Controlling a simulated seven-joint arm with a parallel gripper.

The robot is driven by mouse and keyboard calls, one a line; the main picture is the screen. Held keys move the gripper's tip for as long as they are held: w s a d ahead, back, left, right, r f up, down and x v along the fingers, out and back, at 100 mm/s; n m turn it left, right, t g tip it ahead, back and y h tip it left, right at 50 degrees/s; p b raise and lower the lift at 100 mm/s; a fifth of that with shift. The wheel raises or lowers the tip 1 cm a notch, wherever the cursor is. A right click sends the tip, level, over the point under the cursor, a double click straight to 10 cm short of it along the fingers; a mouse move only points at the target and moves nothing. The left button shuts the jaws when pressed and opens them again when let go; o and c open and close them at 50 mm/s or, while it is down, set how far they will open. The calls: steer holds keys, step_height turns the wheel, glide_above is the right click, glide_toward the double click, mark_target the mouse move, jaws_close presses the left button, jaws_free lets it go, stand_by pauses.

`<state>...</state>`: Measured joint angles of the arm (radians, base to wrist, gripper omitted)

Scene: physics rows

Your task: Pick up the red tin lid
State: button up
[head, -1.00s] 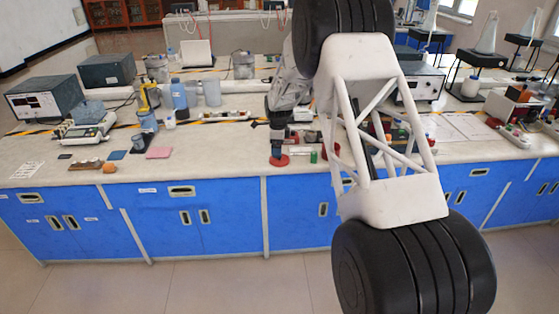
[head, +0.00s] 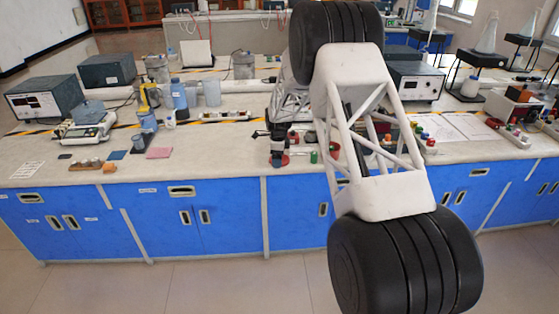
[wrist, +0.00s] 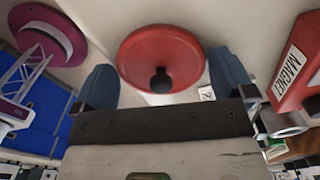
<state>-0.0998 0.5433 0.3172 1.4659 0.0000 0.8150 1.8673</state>
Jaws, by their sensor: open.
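The red tin lid (wrist: 148,47) is a round red disc with a small dark knob, lying flat on the pale bench top in the wrist view. My gripper (wrist: 163,80) is open, with one blue-grey finger at each side of the lid's near part. I cannot tell whether either finger touches it. In the head view my gripper (head: 278,156) is low over the bench near the front edge. The lid (head: 285,161) shows there only as a bit of red, mostly hidden behind the gripper.
A red block marked MAGNET (wrist: 298,68) lies close at right in the wrist view. A pink round thing (wrist: 62,30) is at upper left. A green cylinder (head: 314,157) stands right of my gripper.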

steer(key=shift+c, duration=0.5)
steer(key=c, duration=0.4)
steer(key=shift+r, duration=0.1)
steer(key=shift+c, duration=0.2)
steer(key=shift+r, duration=0.8)
steer(key=shift+s+r, duration=0.15)
steer(key=shift+r, duration=0.8)
steer(key=s+d+r, duration=0.1)
steer(key=s, duration=1.4)
steer(key=shift+s+d+r, duration=0.15)
steer(key=shift+s+d, duration=0.15)
